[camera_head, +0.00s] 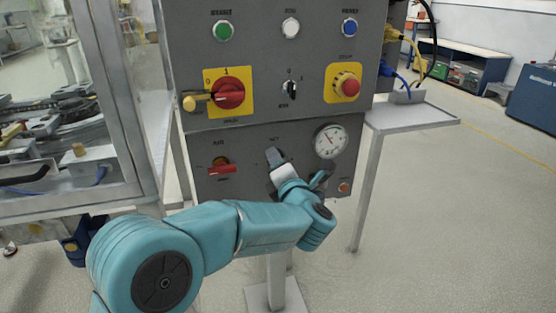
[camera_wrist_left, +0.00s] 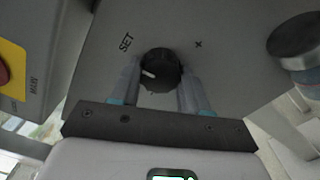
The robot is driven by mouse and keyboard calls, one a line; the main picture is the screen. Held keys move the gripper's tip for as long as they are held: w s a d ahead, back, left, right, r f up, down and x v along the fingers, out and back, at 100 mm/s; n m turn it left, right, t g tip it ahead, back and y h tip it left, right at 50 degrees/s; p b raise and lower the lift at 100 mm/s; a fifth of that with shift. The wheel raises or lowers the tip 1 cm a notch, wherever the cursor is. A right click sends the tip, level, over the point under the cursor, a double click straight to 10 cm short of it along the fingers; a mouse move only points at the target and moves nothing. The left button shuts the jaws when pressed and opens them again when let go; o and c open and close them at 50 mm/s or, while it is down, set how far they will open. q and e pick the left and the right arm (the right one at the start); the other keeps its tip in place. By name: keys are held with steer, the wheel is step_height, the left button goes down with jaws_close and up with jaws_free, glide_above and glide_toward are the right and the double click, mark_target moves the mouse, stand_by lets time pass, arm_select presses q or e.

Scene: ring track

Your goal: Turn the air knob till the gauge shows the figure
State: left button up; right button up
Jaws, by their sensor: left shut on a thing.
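The black air knob (camera_wrist_left: 160,68) sits on the lower grey panel, with a white mark on its face pointing left in the wrist view. "SET" is printed at its left and a plus sign at its right. My left gripper (camera_wrist_left: 158,80) is shut on the knob, one finger on each side. In the head view my left gripper (camera_head: 279,167) is at the panel and hides the knob. The round white gauge (camera_head: 331,141) is up and right of the gripper; its figures are too small to read. Its metal side shows in the wrist view (camera_wrist_left: 294,44). My right gripper is not in view.
A red-handled valve (camera_head: 221,166) is left of the gripper, and a small orange-red button (camera_head: 344,187) is at lower right. Above are a red rotary switch (camera_head: 230,94) and a red emergency button (camera_head: 347,86). A glass-walled cabinet (camera_head: 75,120) stands at left.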

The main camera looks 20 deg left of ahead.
arm_select(q)
steer(key=shift+r+m+p, duration=0.15)
steer(key=shift+m+p, duration=4.05)
steer(key=shift+m, duration=2.8)
steer(key=o, duration=1.1)
steer(key=shift+c, duration=0.2)
